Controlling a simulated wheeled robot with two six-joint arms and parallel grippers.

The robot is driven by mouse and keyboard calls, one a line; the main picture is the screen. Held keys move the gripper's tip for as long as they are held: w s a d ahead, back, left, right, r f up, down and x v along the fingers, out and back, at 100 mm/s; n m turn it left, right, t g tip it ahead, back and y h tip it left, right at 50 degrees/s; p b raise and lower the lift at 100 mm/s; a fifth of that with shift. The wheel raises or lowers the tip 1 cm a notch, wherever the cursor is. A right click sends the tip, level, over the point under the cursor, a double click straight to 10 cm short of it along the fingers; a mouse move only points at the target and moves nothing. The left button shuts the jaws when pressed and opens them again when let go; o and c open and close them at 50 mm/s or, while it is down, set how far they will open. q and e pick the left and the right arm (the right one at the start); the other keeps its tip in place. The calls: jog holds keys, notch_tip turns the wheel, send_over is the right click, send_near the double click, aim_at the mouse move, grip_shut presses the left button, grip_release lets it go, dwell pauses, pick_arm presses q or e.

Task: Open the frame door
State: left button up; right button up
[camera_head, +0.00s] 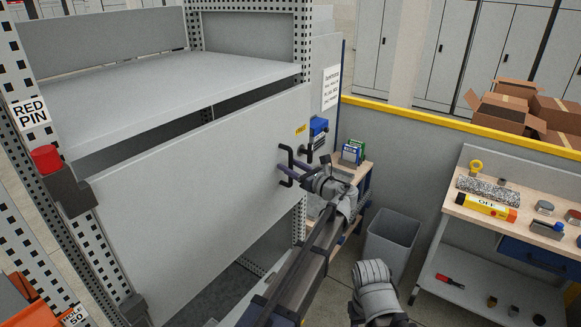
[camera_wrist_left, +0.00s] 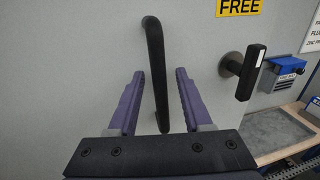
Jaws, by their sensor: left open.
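The frame door (camera_head: 200,195) is a large grey panel on the perforated rack, and it looks closed. A black bar handle (camera_head: 284,165) stands near its right edge; it also shows in the left wrist view (camera_wrist_left: 154,55). Beside it is a black turn latch (camera_wrist_left: 250,72), under a yellow FREE label (camera_wrist_left: 239,7). My left gripper (camera_head: 284,173) is open, its purple fingers on either side of the handle. In the left wrist view the handle runs down between the fingers (camera_wrist_left: 160,75), with gaps on both sides. My right gripper's fingers are not in view.
A red pin (camera_head: 46,158) sits in a dark bracket on the left post. A grey bin (camera_head: 391,245) stands right of my left arm. A workbench (camera_head: 455,205) with tools is at the right. A yellow-topped low wall (camera_head: 450,122) runs behind, with cardboard boxes (camera_head: 505,105) beyond.

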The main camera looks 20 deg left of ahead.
pick_arm(q)
grip_shut()
dwell(0.3)
dwell(1.1)
